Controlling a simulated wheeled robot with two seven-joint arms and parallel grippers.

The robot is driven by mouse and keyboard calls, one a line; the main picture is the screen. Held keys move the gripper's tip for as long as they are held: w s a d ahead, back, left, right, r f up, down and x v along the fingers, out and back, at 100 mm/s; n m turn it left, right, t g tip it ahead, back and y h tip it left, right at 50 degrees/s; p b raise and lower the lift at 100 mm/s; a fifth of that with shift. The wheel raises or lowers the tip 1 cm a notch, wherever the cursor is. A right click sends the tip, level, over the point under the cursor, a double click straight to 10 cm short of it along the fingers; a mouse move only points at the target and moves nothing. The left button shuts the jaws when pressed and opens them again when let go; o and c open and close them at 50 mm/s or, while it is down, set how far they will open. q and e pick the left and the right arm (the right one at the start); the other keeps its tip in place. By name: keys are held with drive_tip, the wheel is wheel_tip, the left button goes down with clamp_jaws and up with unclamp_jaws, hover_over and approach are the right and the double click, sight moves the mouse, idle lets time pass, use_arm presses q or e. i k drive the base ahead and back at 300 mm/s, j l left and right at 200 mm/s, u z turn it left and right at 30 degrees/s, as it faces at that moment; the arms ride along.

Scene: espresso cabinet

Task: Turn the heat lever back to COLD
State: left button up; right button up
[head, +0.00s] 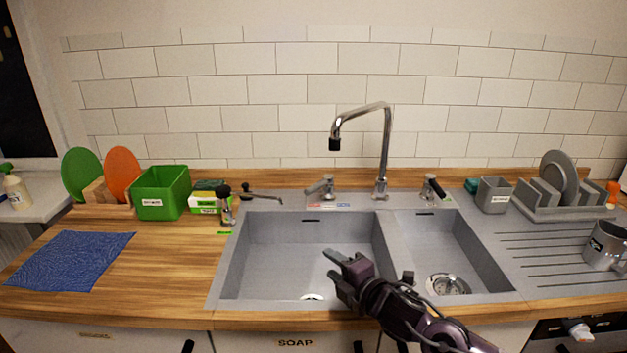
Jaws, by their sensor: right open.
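The heat lever (320,187) is a small metal lever on the sink's back ledge, left of the tall chrome tap (383,160). A red and blue label strip (329,205) lies just in front of it. The label's words are too small to read, and I cannot tell the lever's exact setting. My right gripper (331,266) is open and empty over the large left basin, in front of the lever and well apart from it. My left gripper is not in view.
A second lever (432,187) with a black handle stands right of the tap. A small side spout (245,194) stands left of the basin (300,245). A green bin (161,192), blue cloth (69,260), grey cup (493,194), dish rack (568,208) and metal mug (606,246) flank the sink.

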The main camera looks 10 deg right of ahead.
sight(328, 179)
drive_tip(key=i+l, duration=0.15)
drive_tip(key=i, duration=0.35)
drive_tip(key=i+l, duration=0.15)
drive_tip(key=i, duration=0.35)
